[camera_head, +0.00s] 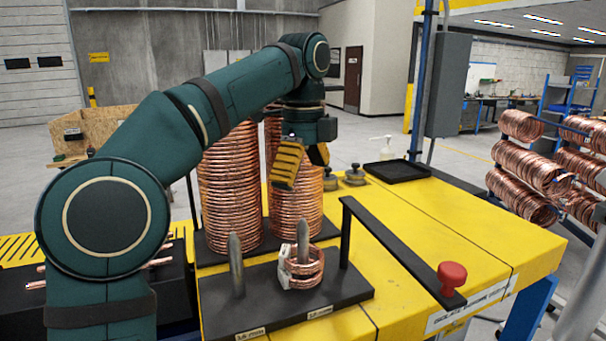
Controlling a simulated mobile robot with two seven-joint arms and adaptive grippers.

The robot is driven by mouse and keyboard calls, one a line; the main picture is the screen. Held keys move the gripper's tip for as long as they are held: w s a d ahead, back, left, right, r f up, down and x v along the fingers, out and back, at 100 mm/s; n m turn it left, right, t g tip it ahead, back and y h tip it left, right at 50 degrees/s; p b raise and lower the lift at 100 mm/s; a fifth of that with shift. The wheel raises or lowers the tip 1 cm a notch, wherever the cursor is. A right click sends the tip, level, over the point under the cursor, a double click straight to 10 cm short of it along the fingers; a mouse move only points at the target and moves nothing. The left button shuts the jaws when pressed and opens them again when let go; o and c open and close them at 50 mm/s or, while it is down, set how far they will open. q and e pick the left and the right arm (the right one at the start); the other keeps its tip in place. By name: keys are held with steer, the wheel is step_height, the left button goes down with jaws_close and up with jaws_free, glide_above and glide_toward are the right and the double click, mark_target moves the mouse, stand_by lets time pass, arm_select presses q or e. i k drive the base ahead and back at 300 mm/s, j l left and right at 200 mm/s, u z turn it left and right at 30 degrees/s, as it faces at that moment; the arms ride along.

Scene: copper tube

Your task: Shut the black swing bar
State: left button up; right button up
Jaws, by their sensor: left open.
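The black swing bar (392,246) is hinged on a black post at the right rear of a black base plate (262,322). It points toward the front right, out over the yellow table, away from the two grey pegs on the plate. A red knob (452,275) sits on its free end. My left gripper (303,165), with yellow-padded fingers, hangs open in front of the tall copper coil stacks, above and behind the plate. It is apart from the bar and appears empty. My right gripper is not in view.
A short copper coil (302,266) sits around the right peg; the left peg (236,262) is bare. Tall copper coil stacks (230,195) stand behind. A black tray (397,171) lies at the back right. The yellow table (470,232) is clear right of the bar.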

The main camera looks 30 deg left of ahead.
mark_target(441, 284)
steer(key=k+l, duration=0.65)
steer(key=k, duration=0.25)
